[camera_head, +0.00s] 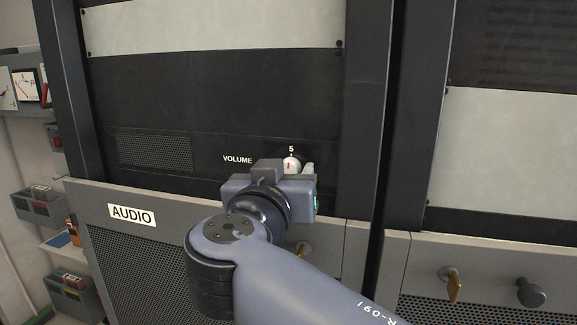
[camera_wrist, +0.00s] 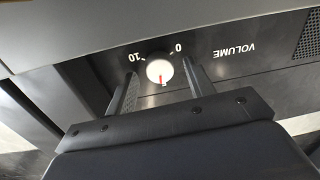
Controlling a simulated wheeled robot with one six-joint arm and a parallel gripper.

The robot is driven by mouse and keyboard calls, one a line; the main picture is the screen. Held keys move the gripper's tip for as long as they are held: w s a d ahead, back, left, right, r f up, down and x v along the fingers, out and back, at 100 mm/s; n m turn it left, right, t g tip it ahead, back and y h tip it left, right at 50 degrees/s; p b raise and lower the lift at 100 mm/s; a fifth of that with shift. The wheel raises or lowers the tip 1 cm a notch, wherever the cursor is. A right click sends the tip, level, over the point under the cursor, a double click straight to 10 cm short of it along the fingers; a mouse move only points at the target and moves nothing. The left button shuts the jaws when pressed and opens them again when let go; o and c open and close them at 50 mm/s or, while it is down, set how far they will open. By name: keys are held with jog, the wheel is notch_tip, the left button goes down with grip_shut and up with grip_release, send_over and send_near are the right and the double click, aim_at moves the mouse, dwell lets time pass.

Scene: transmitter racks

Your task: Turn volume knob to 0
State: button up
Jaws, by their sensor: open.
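The volume knob (camera_head: 291,164) is a small round white knob with a red mark, on the black panel beside the VOLUME label (camera_head: 237,159). A 5 is printed above it, and the red mark points up toward that 5. The wrist view sees the panel upside down, with the knob (camera_wrist: 159,69) between the printed 10 and 0 and its red mark pointing down. My gripper (camera_head: 286,172) is open in front of the knob, partly hiding it. In the wrist view, its two fingers stand either side of the knob, with gaps; how far they reach around it is unclear.
Below is a grey panel with an AUDIO label (camera_head: 131,215) and a mesh grille. The right rack has another key (camera_head: 454,287) and a dark round knob (camera_head: 531,292). Wall bins (camera_head: 40,207) are at left.

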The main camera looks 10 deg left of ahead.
jog(key=shift+w, duration=0.15)
jog(key=shift+c, duration=0.2)
jog(key=c, duration=0.9)
jog(key=shift+f+b, duration=0.1)
jog(key=shift+b, duration=0.2)
